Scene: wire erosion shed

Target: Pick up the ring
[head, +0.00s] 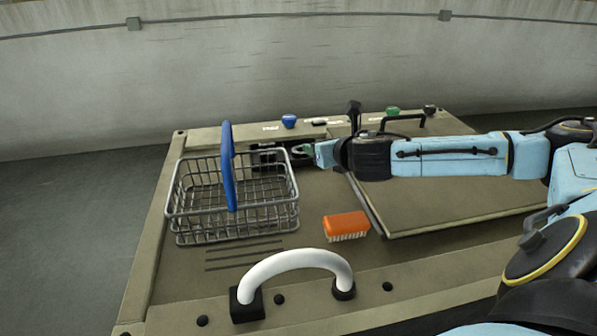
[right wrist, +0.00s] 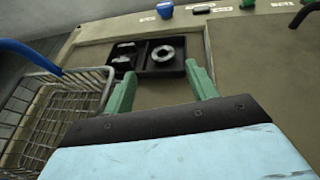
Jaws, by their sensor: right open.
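The ring (right wrist: 163,53) is a light grey band lying in the right compartment of a black tray (right wrist: 150,73) in the right wrist view. My right gripper (right wrist: 160,72) has two green fingers, spread apart and empty, with the ring beyond and between their tips. In the head view the gripper (head: 304,150) reaches in from the right at the right end of the black tray (head: 262,158). I cannot make out the ring clearly there. My left gripper is in neither view.
A wire basket (head: 235,221) with a blue handle (head: 229,165) stands left of my gripper. An orange brush (head: 345,224) lies nearer. A white curved handle (head: 297,260) is at the front edge. Blue (head: 289,120) and green (head: 392,111) knobs sit at the back. The panel between basket and brush is clear.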

